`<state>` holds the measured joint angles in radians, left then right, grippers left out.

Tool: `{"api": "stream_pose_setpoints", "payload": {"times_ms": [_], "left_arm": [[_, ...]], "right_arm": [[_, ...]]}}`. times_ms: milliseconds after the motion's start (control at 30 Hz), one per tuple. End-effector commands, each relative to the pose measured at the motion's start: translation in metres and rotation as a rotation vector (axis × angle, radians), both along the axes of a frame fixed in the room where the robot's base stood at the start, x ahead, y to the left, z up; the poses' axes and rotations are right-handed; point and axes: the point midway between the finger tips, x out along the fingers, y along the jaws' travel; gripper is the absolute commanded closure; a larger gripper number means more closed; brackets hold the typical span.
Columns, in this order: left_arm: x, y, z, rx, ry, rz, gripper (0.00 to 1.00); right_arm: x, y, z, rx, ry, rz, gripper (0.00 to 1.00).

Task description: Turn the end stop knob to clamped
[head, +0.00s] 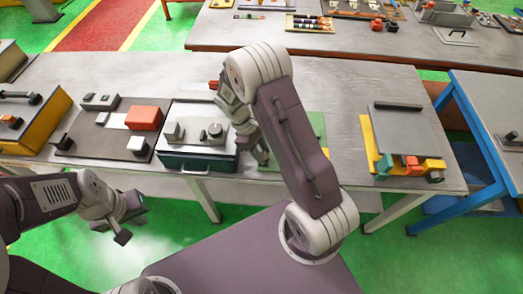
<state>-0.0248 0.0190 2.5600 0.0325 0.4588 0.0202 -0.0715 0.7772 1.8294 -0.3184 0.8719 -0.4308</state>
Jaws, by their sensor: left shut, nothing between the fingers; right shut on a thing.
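My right gripper (257,151) points down at the green fixture (318,127) on the long metal table, at its left side. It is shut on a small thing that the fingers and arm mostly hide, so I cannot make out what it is. I cannot pick out the end stop knob or its setting for sure. My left gripper (122,228) is shut and empty, in front of the table's near edge and below its top, over the green floor.
Left of my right gripper stands a dark green box with a metal top and round knob (215,130). A grey board with a red block (144,118) lies further left. A yellow-edged grey plate (408,130) is at the right. Bare tabletop (345,95) lies between.

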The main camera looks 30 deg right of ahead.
Motion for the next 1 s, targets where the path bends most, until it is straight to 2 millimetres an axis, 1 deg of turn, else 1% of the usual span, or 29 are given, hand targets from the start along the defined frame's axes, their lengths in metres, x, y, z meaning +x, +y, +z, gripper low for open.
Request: {"api": "stream_pose_setpoints", "payload": {"times_ms": [33,300,1000], "left_arm": [[0.0,0.0,0.006,0.0,0.0,0.0,1.0],[0.0,0.0,0.018,0.0,0.0,0.0,1.0],[0.0,0.0,0.037,0.0,0.0,0.0,1.0]], "right_arm": [[0.0,-0.002,0.004,-0.002,0.003,-0.043,1.0],[0.0,-0.003,0.003,-0.003,0.004,-0.3,1.0],[0.0,-0.006,0.002,-0.003,0.003,-0.957,1.0]]}}
